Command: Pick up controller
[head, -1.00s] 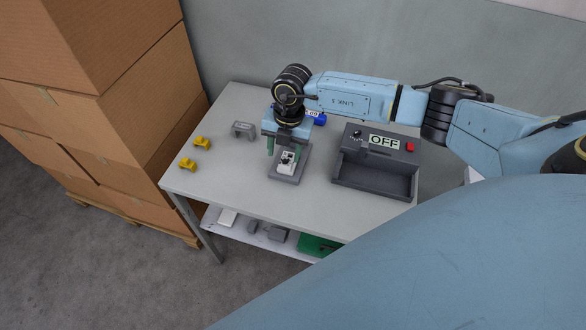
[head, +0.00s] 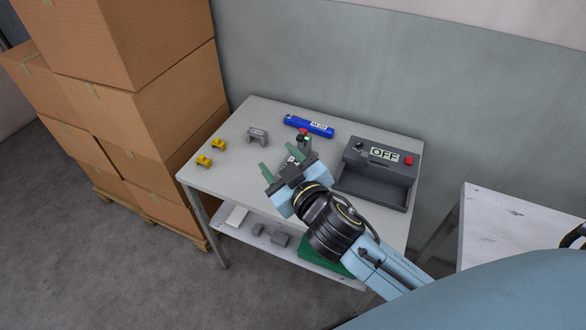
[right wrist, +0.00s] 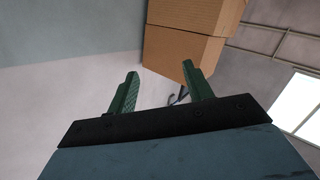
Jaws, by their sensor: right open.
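My right gripper (head: 283,154) is open over the middle of the grey table, its green fingers pointing toward the back left. The right wrist view shows its fingers (right wrist: 160,84) apart with nothing between them. A small white piece with dark marks (head: 293,154), which may be the controller, shows just beyond the gripper body. The gripper hides most of it and its dark base. I cannot tell whether the fingers touch it. My left gripper is not in view.
The grey table (head: 232,165) holds a dark box marked OFF (head: 375,174), a blue labelled bar (head: 309,126), a grey bracket (head: 257,135) and yellow parts (head: 204,160). Cardboard boxes (head: 150,120) stand left. A white table (head: 520,235) stands right.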

